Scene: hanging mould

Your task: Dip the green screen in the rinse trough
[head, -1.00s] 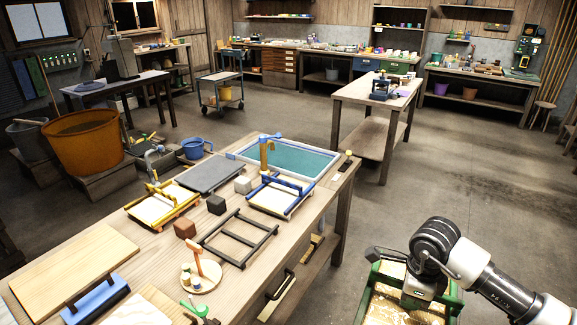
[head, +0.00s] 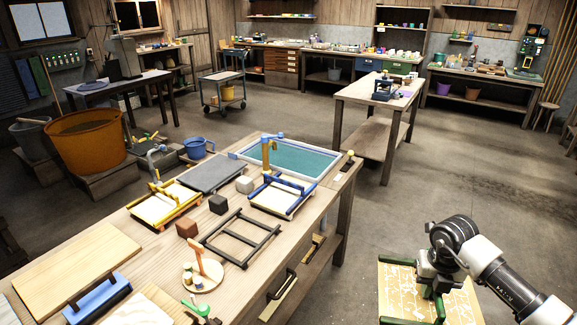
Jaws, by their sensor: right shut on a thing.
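The green screen (head: 396,292), a green-edged frame with a tan, white-patterned face, is at the lower right, off the table's right side. My right gripper (head: 437,290) is shut on its green part and holds it face up over the floor. The lower edge of the screen is near the picture's bottom. The rinse trough appears to be the pale-blue-rimmed rectangular basin (head: 331,166) with a teal surface, at the far end of the workbench. The screen is apart from it, nearer to me and to the right. My left gripper is not in view.
The wooden workbench (head: 277,233) carries a yellow frame (head: 163,203), a blue frame (head: 285,192), a dark empty frame (head: 240,238) and small blocks. The floor (head: 350,235) right of the bench is clear.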

